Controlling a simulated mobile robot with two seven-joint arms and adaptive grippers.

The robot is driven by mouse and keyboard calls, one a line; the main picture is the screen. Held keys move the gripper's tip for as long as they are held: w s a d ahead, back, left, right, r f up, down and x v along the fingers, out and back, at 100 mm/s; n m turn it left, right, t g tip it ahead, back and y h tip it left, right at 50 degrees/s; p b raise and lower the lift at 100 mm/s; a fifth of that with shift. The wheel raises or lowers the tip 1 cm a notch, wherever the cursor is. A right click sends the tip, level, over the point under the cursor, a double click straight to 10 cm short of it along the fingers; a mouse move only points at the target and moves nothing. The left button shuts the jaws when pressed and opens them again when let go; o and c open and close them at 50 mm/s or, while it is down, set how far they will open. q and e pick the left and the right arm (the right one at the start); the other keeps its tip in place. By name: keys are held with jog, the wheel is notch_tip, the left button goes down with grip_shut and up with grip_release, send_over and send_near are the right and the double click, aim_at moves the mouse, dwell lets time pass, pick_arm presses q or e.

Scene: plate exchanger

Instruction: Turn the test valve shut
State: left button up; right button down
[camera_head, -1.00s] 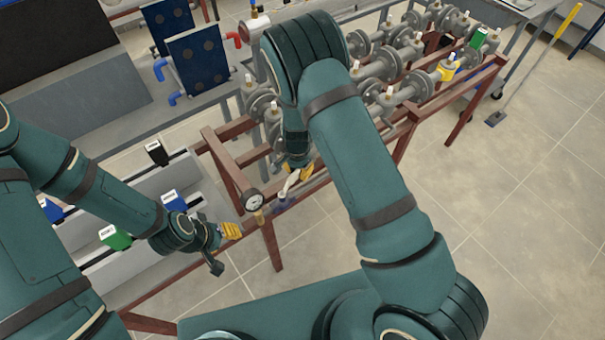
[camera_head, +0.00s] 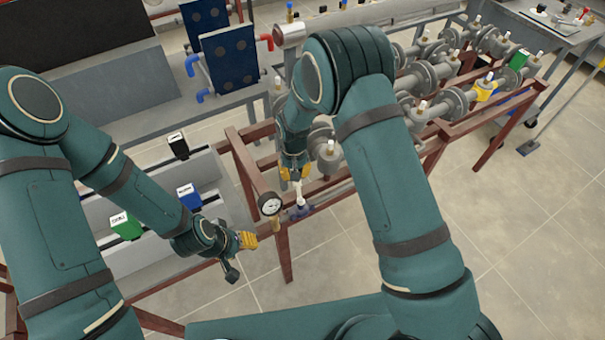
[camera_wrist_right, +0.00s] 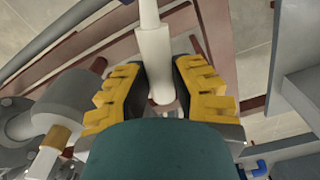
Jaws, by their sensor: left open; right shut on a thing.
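The test valve appears as a white lever handle (camera_head: 299,193) above a blue-purple body (camera_head: 300,211) on the red-brown frame, just right of a round gauge (camera_head: 270,203). My right gripper (camera_head: 295,173) reaches down from above, its yellow fingers shut on the top of the white handle. In the right wrist view, the white handle (camera_wrist_right: 154,55) lies between the two yellow-padded fingers of the gripper (camera_wrist_right: 161,88). The valve body is not clear there. My left gripper (camera_head: 248,240) is open and apart from the valve, left of and below the gauge.
Grey flanged pipes (camera_head: 447,100) with several white-handled valves run along the frame (camera_head: 437,148) at the right. Blue exchanger plates (camera_head: 229,55) stand behind. A grey stepped rack (camera_head: 110,275) with green (camera_head: 126,226), blue and black tags is at the left. The tiled floor (camera_head: 410,240) is open at right.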

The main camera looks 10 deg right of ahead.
jog(key=shift+s+a+f+n+b, duration=0.1)
jog(key=shift+s+a+n+b, duration=0.15)
jog(key=shift+a+n, duration=0.55)
jog(key=shift+s+a+n+b, duration=0.1)
jog(key=shift+a+n+b, duration=0.3)
jog(key=shift+n, duration=0.6)
jog(key=shift+a, duration=0.15)
jog(key=c, duration=0.8)
grip_release()
jog(key=shift+o, duration=0.2)
notch_tip(320, 180, up, 12)
